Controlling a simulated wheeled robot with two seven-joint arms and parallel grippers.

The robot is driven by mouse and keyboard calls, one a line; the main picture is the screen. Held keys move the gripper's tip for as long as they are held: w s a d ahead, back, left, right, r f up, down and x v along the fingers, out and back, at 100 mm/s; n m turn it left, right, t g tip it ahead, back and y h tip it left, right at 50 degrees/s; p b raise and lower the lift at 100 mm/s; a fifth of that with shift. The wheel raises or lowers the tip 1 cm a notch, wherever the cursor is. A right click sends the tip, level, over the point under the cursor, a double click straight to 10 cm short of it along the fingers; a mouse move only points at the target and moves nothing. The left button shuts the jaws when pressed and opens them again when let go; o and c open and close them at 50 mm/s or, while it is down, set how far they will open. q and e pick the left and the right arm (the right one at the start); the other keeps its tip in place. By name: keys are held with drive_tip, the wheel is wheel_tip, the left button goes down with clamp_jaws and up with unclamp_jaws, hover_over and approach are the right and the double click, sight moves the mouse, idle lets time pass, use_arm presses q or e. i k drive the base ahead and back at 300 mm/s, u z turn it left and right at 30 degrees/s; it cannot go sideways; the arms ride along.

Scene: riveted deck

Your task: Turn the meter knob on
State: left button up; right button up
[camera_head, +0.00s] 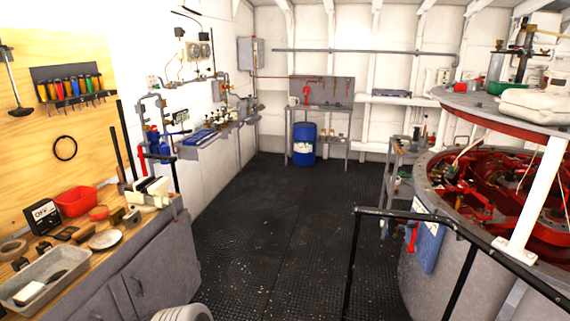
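A small black meter (46,217) stands on the wooden workbench (148,230) at the left, close to the plywood wall. Its pale face reads "OFF". A dark lower part shows beneath the face, but the knob is too small to make out. Neither of my grippers shows in the head view.
A red bin (76,201) stands right behind the meter, and a grey tray (45,286) lies in front. Small parts crowd the bench. Black railing (455,226) borders the round red machinery (500,190) at right. The dark floor (270,220) between is clear.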

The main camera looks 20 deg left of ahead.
sight(49, 221)
drive_tip(key=u, duration=0.5)
drive_tip(key=i, duration=1.85)
drive_tip(key=u, duration=2)
drive_tip(key=i, duration=0.9)
drive_tip(key=u, duration=0.9)
